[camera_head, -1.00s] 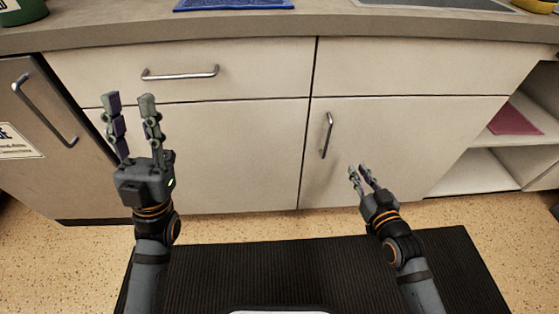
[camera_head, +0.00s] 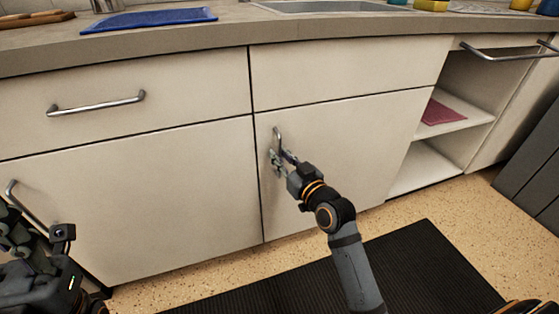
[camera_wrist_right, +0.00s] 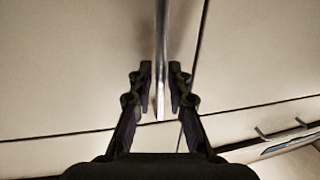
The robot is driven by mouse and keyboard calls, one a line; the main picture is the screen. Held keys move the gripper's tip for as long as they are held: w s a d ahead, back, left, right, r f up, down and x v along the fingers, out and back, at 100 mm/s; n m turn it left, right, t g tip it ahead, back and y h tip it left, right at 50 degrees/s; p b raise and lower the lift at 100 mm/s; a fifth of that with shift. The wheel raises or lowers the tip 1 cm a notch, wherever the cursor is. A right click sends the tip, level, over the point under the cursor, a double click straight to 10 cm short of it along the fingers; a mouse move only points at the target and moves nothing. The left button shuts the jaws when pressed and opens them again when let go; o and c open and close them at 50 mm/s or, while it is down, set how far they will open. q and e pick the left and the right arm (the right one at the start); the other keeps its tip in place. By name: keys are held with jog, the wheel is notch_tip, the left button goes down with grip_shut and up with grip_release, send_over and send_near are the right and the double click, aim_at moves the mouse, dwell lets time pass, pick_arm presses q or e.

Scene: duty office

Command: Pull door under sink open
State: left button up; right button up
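The cream door under the sink (camera_head: 350,150) is shut, with a vertical metal handle (camera_head: 278,139) near its left edge. My right gripper (camera_head: 282,160) is at the lower part of this handle. In the right wrist view the handle (camera_wrist_right: 161,60) runs between the two fingers of the right gripper (camera_wrist_right: 160,90), with small gaps on both sides, so the fingers are open around it. My left gripper (camera_head: 30,235) is at the lower left corner of the head view, partly cut off; its finger opening is unclear.
The sink (camera_head: 330,7) is in the counter above the door. A drawer with a horizontal handle (camera_head: 97,104) and another cabinet door (camera_head: 140,200) are to the left. Open shelves with a red cloth (camera_head: 440,112) are to the right. A black mat (camera_head: 410,270) lies on the floor.

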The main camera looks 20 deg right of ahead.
jog(key=shift+w+a, duration=0.1)
jog(key=shift+w, duration=0.2)
grip_shut()
dwell(0.4)
